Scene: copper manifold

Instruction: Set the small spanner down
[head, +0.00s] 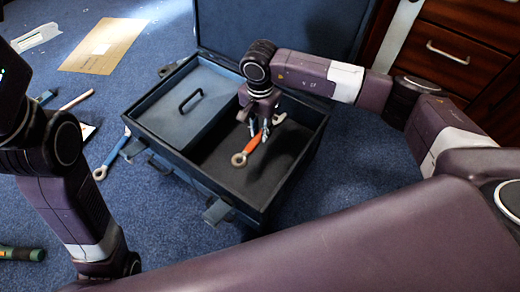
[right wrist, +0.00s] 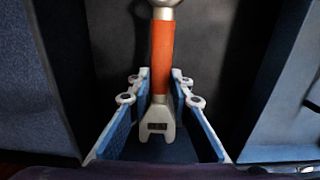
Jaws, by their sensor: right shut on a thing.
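The small spanner (head: 248,148) has an orange handle and bare metal ends. It is inside the right, open compartment of the blue toolbox (head: 268,205). My right gripper (head: 257,132) points down into this compartment and is shut on the spanner. In the right wrist view the spanner (right wrist: 162,60) stands between the two blue-padded fingers, its open-jaw end between them and its ring end away from me. I cannot tell whether the spanner touches the compartment floor. My left arm is at the left, but its gripper is out of view.
The toolbox's left part is covered by a blue tray lid (head: 188,107) with a dark handle. A blue-handled spanner (head: 114,150) lies on the carpet left of the box. A green-handled tool (head: 22,253) lies farther left. A wooden drawer cabinet (head: 465,50) stands behind right.

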